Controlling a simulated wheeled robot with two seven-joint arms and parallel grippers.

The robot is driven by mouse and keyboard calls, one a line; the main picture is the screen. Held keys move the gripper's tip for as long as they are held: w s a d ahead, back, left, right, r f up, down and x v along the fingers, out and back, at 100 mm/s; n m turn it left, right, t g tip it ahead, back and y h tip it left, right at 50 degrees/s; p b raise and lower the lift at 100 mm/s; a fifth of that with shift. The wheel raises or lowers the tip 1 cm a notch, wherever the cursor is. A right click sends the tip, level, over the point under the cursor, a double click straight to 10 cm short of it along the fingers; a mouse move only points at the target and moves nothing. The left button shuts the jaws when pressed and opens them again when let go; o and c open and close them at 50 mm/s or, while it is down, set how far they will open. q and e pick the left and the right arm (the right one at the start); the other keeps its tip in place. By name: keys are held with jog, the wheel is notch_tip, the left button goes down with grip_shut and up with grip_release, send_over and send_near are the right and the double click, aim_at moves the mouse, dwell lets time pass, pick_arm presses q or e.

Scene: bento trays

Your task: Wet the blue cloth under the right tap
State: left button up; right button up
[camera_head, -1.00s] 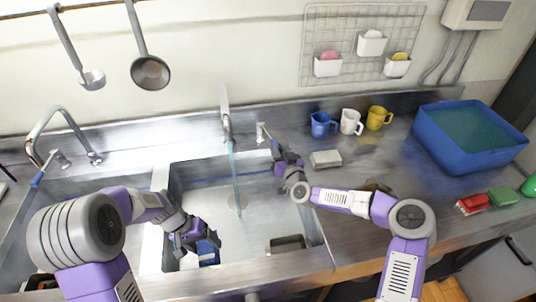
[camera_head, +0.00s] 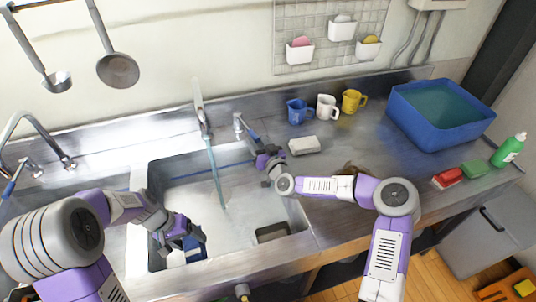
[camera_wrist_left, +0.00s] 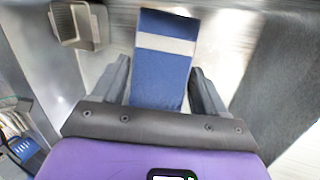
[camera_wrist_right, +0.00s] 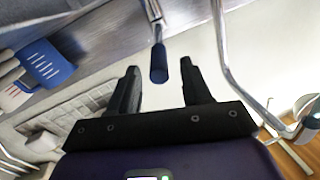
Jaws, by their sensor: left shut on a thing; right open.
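The blue cloth (camera_head: 196,250) hangs over the right sink basin (camera_head: 165,268); in the left wrist view the cloth (camera_wrist_left: 160,75) is blue with a pale stripe. My left gripper (camera_head: 184,233) is shut on it. The right tap (camera_head: 201,108) runs, and its water stream (camera_head: 216,175) falls into the basin. The cloth is left of and nearer than the stream, apart from it in the picture. My right gripper (camera_head: 262,153) is open beside the tap's lever (camera_head: 239,124). In the right wrist view the lever's blue tip (camera_wrist_right: 158,65) shows between the open fingers (camera_wrist_right: 158,80).
A left tap (camera_head: 35,130) stands over the other basin. Right of the basin are a white block (camera_head: 304,145), blue (camera_head: 297,112), white (camera_head: 327,107) and yellow (camera_head: 352,101) mugs, and a blue tub (camera_head: 440,125) of water. A small grey box (camera_head: 272,232) is inside the right basin.

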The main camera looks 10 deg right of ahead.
jog(key=v, duration=1)
jog(key=shift+s+p, duration=0.2)
jog(key=shift+p, duration=0.2)
jog(key=shift+d+r, duration=0.1)
